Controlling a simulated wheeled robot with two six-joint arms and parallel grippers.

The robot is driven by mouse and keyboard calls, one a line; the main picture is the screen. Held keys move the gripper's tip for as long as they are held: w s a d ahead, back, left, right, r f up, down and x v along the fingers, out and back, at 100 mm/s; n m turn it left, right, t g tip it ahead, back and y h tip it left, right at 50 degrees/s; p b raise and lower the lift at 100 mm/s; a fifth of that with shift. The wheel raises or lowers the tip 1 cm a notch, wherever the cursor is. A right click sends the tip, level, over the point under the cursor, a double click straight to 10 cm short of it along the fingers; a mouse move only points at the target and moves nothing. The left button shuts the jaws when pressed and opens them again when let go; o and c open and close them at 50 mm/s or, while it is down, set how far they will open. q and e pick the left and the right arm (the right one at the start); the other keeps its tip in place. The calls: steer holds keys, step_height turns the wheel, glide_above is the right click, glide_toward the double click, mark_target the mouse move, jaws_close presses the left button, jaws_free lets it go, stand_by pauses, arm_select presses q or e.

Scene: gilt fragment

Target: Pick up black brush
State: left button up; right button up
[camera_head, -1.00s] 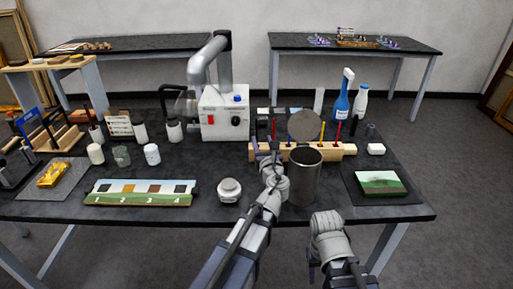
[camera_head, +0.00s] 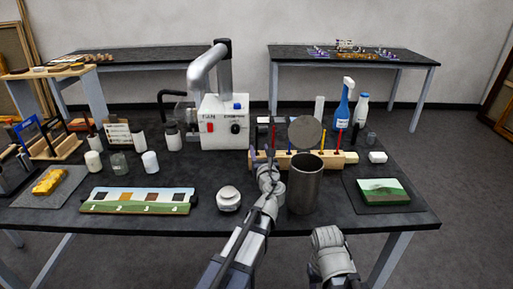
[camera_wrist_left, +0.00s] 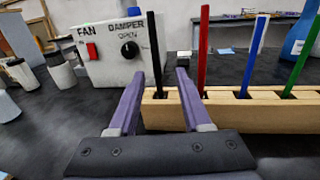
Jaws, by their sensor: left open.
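The black brush (camera_wrist_left: 153,50) stands upright in the left end of a wooden block (camera_wrist_left: 250,115) in the left wrist view. The block (camera_head: 335,159) also shows in the head view, behind the steel cylinder (camera_head: 305,185). The brush is hard to make out there. My left gripper (camera_wrist_left: 158,82) is open, with its purple fingers on either side of the brush's line in the left wrist view. I cannot tell whether they touch it. In the head view my left gripper (camera_head: 262,156) is at the block's left end.
A red brush (camera_wrist_left: 203,60), a blue one (camera_wrist_left: 254,50) and a green one (camera_wrist_left: 300,60) stand close to the right. A white fan box (camera_head: 224,122) stands behind left.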

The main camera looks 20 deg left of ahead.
mark_target(257, 145)
arm_select(q)
steer(key=x, duration=0.4)
steer(key=shift+w+a, duration=0.15)
steer(key=shift+a, duration=0.05)
jaws_close()
stand_by(0.4)
